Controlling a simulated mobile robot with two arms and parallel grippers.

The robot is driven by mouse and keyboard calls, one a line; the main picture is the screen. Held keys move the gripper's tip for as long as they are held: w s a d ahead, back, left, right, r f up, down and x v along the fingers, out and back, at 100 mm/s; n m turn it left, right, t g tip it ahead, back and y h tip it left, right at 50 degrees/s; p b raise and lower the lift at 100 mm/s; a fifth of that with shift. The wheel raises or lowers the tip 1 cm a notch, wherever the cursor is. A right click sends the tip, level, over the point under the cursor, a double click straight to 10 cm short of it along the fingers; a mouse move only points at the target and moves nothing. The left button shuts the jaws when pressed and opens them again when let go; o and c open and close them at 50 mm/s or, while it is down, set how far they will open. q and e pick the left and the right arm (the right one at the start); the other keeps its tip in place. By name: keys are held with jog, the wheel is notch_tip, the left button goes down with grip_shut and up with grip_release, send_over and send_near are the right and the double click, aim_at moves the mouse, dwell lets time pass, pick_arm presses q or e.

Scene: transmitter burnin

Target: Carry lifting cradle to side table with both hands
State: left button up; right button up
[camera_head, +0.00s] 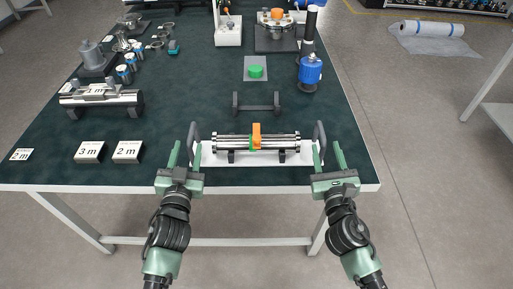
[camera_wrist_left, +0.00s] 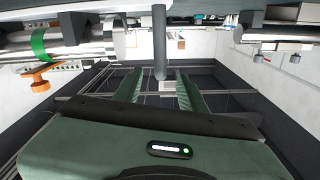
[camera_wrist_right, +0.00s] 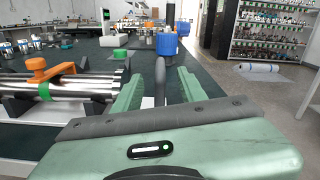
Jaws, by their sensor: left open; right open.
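The lifting cradle (camera_head: 215,160) is a white tray with a dark upright handle at each end. It lies near the front edge of the dark green table and bears a silver rod assembly (camera_head: 280,143) with an orange clamp (camera_head: 256,135) and a green band. My left gripper (camera_head: 185,155) is open at the left handle (camera_head: 192,132); in the left wrist view this handle (camera_wrist_left: 160,45) stands between the fingers. My right gripper (camera_head: 328,154) is open at the right handle (camera_head: 320,133); in the right wrist view that handle (camera_wrist_right: 160,82) shows between the fingers.
An empty dark stand (camera_head: 256,105) sits behind the cradle. A blue-and-black cylinder (camera_head: 310,70) is at the back right. Labelled blocks (camera_head: 90,151) and another silver cylinder (camera_head: 102,98) are on the left. A white table edge (camera_head: 499,122) shows at the right across open floor.

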aim_at(193, 123)
pick_arm(q)
jog(key=w, duration=0.7)
jog(key=shift+w+f, duration=0.1)
jog(key=shift+w, duration=0.2)
pick_arm(e)
jog(key=w, duration=0.7)
jog(key=shift+w, duration=0.3)
pick_arm(q)
jog(key=shift+c, duration=0.3)
pick_arm(e)
jog(key=shift+c, duration=0.3)
pick_arm(q)
jog(key=shift+a, duration=0.1)
grip_shut()
pick_arm(e)
grip_shut()
pick_arm(q)
jog(key=shift+r, duration=0.3)
pick_arm(e)
jog(key=shift+r, duration=0.15)
